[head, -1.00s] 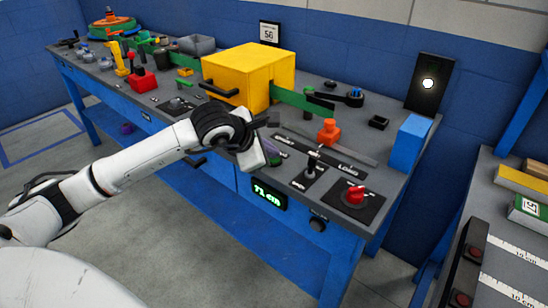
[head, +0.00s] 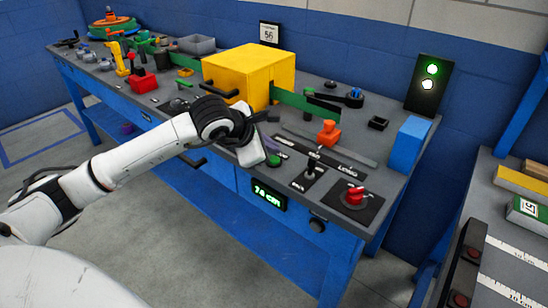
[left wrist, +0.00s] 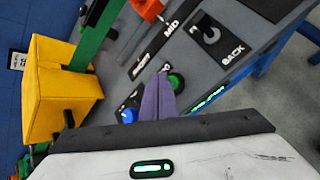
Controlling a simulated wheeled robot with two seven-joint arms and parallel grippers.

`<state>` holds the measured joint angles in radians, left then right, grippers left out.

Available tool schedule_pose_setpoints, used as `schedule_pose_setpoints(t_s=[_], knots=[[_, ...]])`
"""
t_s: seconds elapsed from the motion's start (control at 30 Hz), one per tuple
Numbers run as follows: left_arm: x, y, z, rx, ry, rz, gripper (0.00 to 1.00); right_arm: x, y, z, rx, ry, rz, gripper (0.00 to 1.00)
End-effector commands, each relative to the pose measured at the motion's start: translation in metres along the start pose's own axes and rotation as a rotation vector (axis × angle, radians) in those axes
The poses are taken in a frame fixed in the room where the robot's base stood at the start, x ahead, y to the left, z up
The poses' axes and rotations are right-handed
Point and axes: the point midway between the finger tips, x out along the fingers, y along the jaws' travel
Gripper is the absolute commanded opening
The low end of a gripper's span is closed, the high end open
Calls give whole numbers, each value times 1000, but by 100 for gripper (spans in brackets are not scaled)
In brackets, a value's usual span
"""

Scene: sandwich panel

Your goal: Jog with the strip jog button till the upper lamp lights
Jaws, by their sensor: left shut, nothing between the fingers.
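My left gripper (head: 267,150) is shut and empty, held low over the front of the bench panel. In the left wrist view its purple fingers (left wrist: 157,97) point between a green button (left wrist: 177,83) and a blue button (left wrist: 128,116); I cannot tell whether they touch either. In the head view the green button (head: 274,160) shows beside the gripper. On the lamp board (head: 424,102), the upper lamp (head: 432,69) is lit green and the lower lamp (head: 427,85) is lit white. The green strip (head: 292,100) comes out of the yellow box (head: 245,75). My right gripper is not in view.
A lever (head: 311,168) and a red knob (head: 355,194) stand right of the gripper. The green display (head: 269,195) on the bench front seems to read 74 cm. An orange block (head: 328,133) and a blue block (head: 410,142) stand farther back.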

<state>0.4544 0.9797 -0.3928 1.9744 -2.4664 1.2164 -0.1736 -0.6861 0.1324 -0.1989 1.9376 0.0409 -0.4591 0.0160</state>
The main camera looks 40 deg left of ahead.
Motion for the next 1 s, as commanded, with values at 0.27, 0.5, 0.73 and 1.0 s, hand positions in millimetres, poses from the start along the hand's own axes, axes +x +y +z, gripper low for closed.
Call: schedule_pose_setpoints(t_s=[0.27,0.5,0.73,1.0], knots=[[-1,2,1,0,-1,2,0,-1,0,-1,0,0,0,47],[-16,12,12,0,-2,4,0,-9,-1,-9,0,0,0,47],[-32,24,24,0,-3,3,0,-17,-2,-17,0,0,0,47],[-35,26,26,0,-1,2,0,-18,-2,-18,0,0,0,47]])
